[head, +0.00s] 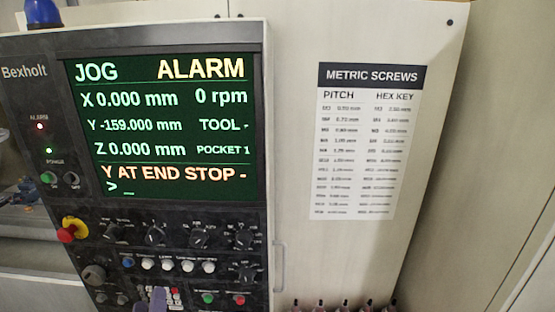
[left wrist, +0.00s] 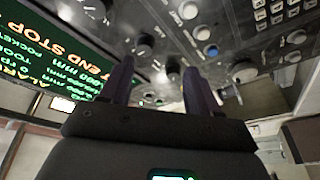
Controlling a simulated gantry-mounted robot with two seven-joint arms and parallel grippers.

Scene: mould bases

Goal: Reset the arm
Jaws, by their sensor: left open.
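My left gripper (head: 149,302) shows only as purple fingertips at the bottom edge of the head view, in front of the lower part of the control panel (head: 190,275). In the left wrist view the two fingers of this gripper (left wrist: 158,75) stand apart with nothing between them, and the panel's knobs and buttons lie beyond them. I cannot tell whether a fingertip touches the panel. The screen (head: 160,130) reads JOG, ALARM and "Y AT END STOP -", with Y at -159.000 mm. My right gripper is in neither view.
A red emergency-stop knob on a yellow collar (head: 70,232) sticks out at the panel's left. A metric screws chart (head: 360,140) hangs on the pale cabinet door to the right. A door handle (head: 279,267) stands beside the panel. Several dark bottle tops (head: 342,307) show at the bottom edge.

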